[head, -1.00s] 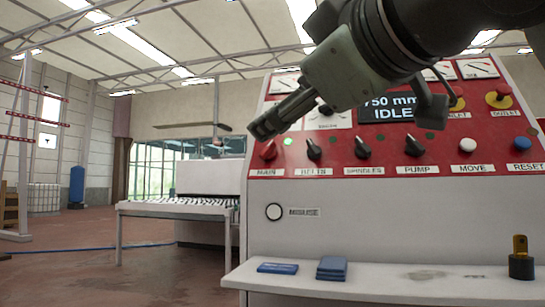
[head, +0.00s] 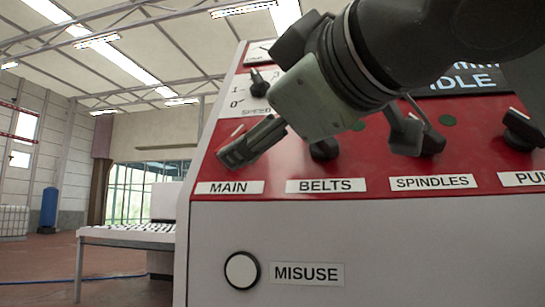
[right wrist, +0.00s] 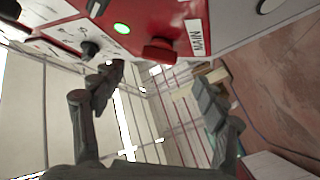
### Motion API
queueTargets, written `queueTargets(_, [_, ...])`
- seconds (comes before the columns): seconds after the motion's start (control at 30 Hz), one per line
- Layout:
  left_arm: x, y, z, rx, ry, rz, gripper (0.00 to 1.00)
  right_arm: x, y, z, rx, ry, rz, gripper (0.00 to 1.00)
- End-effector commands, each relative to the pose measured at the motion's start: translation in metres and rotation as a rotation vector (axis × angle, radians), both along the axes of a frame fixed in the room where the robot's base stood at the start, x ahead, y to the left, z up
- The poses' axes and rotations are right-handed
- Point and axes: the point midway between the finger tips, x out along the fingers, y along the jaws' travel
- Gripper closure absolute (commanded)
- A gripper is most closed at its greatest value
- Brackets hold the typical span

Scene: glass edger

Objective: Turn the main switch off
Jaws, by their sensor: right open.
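The main switch (right wrist: 160,50) is a red knob on the red control panel, just above the MAIN label (head: 229,187). In the right wrist view it lies beyond and between my fingertips, with a lit green lamp (right wrist: 122,29) beside it. Its pointing direction is not clear. My right gripper (head: 238,150) is open and empty in front of the panel, and hides the switch in the head view. In the right wrist view its fingers (right wrist: 160,80) are spread apart, and the knob looks apart from them. My left gripper is not in view.
The black belts knob (head: 325,150) and spindles knob (head: 432,143) sit to the right of the main switch. A speed dial (head: 259,86) is above. A round white misuse button (head: 241,270) is below. A roller conveyor (head: 125,233) stands to the left.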

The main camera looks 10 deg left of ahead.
Motion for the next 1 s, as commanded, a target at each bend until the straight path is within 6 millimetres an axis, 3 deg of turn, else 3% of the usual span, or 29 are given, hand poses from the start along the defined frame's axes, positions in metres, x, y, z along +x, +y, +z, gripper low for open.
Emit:
queueTargets(0.17, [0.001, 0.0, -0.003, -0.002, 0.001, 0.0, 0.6, 0.01, 0.008, 0.0, -0.001, 0.003, 0.001, 0.27])
queueTargets(0.6, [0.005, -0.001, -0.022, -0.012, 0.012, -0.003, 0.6, 0.057, 0.046, 0.0, 0.0, 0.004, 0.001, 0.27])
queueTargets(0.93, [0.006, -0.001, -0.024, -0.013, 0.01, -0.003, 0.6, 0.061, 0.049, -0.001, 0.0, 0.001, 0.001, 0.27])
queueTargets(1.0, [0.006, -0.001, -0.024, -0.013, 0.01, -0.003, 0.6, 0.061, 0.048, -0.001, 0.0, 0.001, 0.001, 0.34])
